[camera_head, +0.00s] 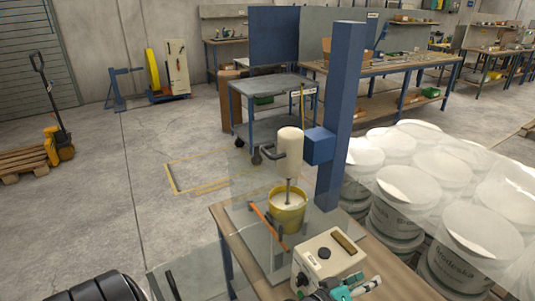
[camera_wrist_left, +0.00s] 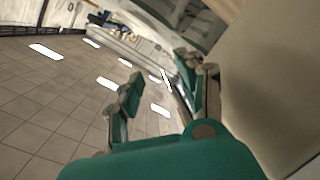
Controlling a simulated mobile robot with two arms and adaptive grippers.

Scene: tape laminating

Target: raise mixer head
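The mixer's cream head (camera_head: 290,144) hangs from a blue bracket on a tall blue column (camera_head: 342,105). Its shaft runs down into a yellow bucket (camera_head: 287,213), so the head appears low over it; the shaft's lower end is hidden inside. A cream control box (camera_head: 318,262) with a dark knob and buttons stands in front of the bucket.
An orange bar (camera_head: 267,226) lies beside the bucket, near clear panels. White buckets (camera_head: 455,258) under a clear sheet crowd the right side. A blue-framed cart (camera_head: 270,88) stands behind. A large beige surface (camera_wrist_left: 270,75) is close in the left wrist view. Floor at left is open.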

